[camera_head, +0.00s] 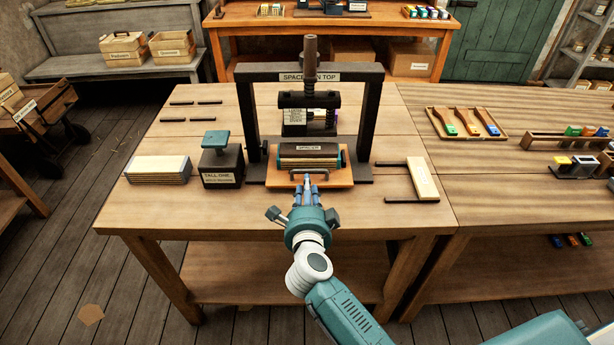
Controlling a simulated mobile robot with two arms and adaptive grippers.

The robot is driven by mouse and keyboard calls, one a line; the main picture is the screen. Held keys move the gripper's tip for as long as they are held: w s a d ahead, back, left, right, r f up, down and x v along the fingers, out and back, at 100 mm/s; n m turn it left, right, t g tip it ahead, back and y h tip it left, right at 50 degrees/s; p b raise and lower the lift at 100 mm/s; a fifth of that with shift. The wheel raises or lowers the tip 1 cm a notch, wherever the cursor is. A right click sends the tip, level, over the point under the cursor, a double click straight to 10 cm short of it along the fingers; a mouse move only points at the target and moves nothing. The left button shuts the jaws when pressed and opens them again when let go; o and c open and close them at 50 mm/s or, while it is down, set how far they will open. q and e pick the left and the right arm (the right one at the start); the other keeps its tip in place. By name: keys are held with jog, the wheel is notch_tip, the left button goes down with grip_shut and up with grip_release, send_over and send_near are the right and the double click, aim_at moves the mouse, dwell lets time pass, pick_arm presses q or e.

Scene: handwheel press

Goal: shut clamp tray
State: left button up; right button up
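The clamp tray (338,181) is an orange board with a grey bar handle (296,173) at its front. It sits low in the dark press frame (249,125), its front part sticking out towards me. A dark ribbed block labelled "SPACER" (309,148) lies on it. The dark press plate (296,100) hangs above on a screw, apart from the block. My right gripper (307,181) is at the tray's front edge, its fingertips close together at the handle. Whether they grip the bar is too small to tell. My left gripper is out of view.
The front strip of the table is clear.

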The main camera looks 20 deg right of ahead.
jog(key=x, duration=0.6)
jog(key=shift+s, duration=0.1)
grip_shut()
